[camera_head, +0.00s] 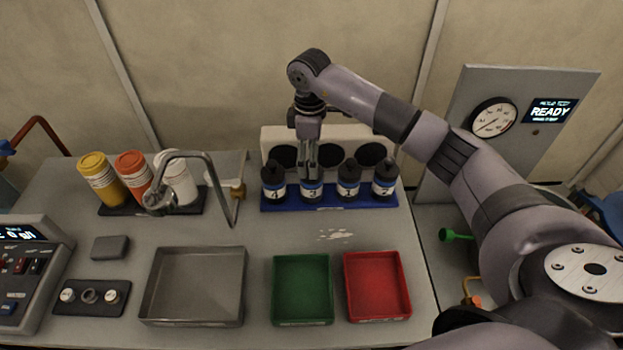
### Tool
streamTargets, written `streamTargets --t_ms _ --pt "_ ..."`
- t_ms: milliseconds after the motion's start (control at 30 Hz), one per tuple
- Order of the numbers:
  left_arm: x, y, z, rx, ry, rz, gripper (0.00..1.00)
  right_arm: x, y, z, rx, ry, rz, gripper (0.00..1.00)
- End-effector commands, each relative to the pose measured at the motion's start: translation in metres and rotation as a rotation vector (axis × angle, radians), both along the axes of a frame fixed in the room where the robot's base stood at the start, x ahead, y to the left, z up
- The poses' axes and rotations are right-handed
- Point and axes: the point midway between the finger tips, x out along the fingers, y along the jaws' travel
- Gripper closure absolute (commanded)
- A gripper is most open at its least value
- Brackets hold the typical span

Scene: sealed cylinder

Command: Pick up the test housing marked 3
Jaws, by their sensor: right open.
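The test housing marked 3 (312,191) is a black bottle-like cylinder with a white label band and a blue lower edge. It stands upright in a blue rack (330,206), in a row with housings marked 4 (274,181), 1 (348,180) and 2 (384,179). My right gripper (311,172) points down directly over housing 3, its fingers at the housing's top. The fingers are open, and hide the top of the housing. I cannot tell whether they touch it. My left gripper is not in view.
A white block with dark round openings (330,139) stands behind the rack. A metal tap (195,170) rises at left before yellow, orange and white containers. Green (303,260), red (376,258) and grey (195,253) trays lie in front. Neighbouring housings stand close by.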

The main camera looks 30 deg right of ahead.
Motion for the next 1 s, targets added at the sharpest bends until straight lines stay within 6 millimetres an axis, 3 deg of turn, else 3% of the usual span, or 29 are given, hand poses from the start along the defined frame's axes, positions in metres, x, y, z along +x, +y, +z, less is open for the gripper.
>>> streamTargets --t_ms 167,400,567,833,1000 --pt "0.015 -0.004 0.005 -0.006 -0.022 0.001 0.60 -0.001 0.000 -0.011 0.000 0.000 0.000 0.26" --pt "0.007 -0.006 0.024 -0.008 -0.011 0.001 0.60 -0.007 -0.003 -0.041 0.000 0.005 0.000 0.26" --pt "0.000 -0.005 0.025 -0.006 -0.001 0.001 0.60 -0.005 -0.002 -0.060 0.001 0.001 -0.001 0.26" --pt "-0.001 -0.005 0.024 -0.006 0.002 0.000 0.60 -0.005 -0.002 -0.063 0.000 0.000 0.000 0.27" --pt "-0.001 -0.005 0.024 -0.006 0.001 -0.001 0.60 -0.005 -0.002 -0.063 0.000 0.000 0.000 0.38"
